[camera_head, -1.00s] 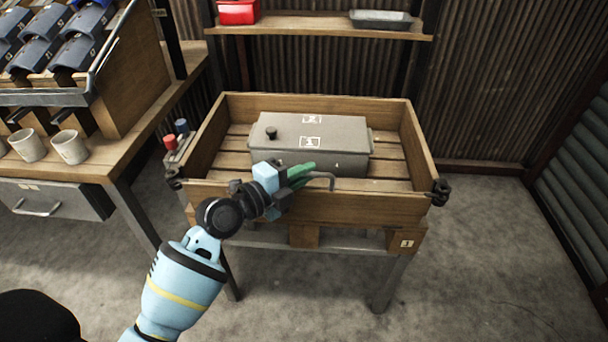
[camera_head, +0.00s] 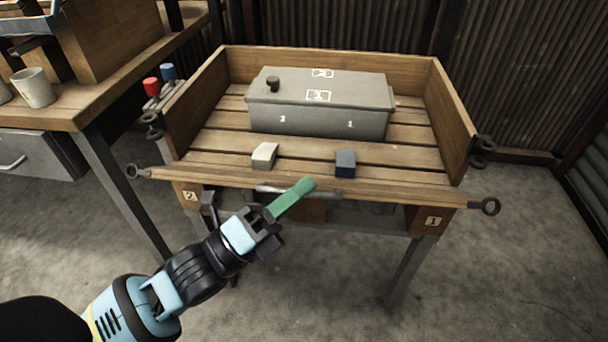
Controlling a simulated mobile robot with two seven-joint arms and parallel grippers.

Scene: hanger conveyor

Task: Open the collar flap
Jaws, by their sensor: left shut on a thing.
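The collar flap (camera_head: 385,193) is the front board of the wooden collar. It is tilted outward and down, seen nearly edge-on, leaving the collar's front open. A grey bar handle (camera_head: 326,191) runs along its middle. My left gripper (camera_head: 304,188) reaches in from the lower left, its green fingers closed at this handle. The exact contact is partly hidden by the fingers. The collar's left side (camera_head: 199,102), back (camera_head: 410,68) and right side (camera_head: 455,125) stand upright. My right gripper is out of view.
A grey lidded box (camera_head: 345,122) sits on the slats inside the collar. A white block (camera_head: 265,155) and a dark blue block (camera_head: 345,163) lie before it. A wooden bench (camera_head: 90,97) with a mug (camera_head: 35,88) stands left. Floor in front is clear.

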